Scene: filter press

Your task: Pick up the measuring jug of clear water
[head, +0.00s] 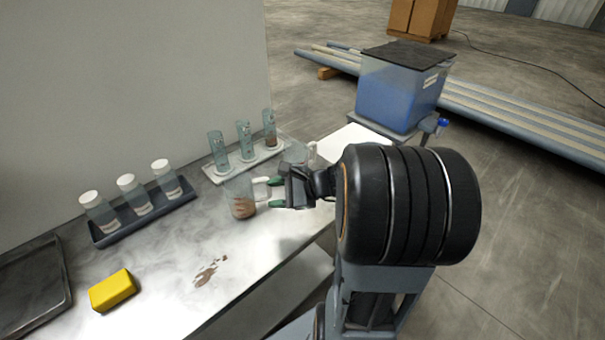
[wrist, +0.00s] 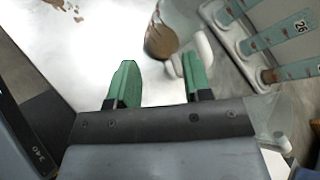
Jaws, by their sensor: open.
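A clear jug with brown contents at its base (head: 240,201) stands on the bench just beyond my gripper (head: 276,193). In the wrist view this brown jug (wrist: 163,38) is past the fingertips, its white handle near the right finger. My gripper, with green fingertips (wrist: 160,82), is open with nothing between its fingers. A second transparent jug (head: 297,153) stands behind my gripper, partly hidden by it. It seems to show at the lower right of the wrist view (wrist: 268,112), beside the right finger. I cannot make out its contents clearly.
A pale rack (head: 212,174) holds three graduated tubes behind the jugs. A dark tray (head: 106,240) holds three white-capped bottles. A yellow sponge (head: 113,290) and a brown spill (head: 209,271) lie on the bench (head: 165,290). A blue tank (head: 398,95) stands at the back right.

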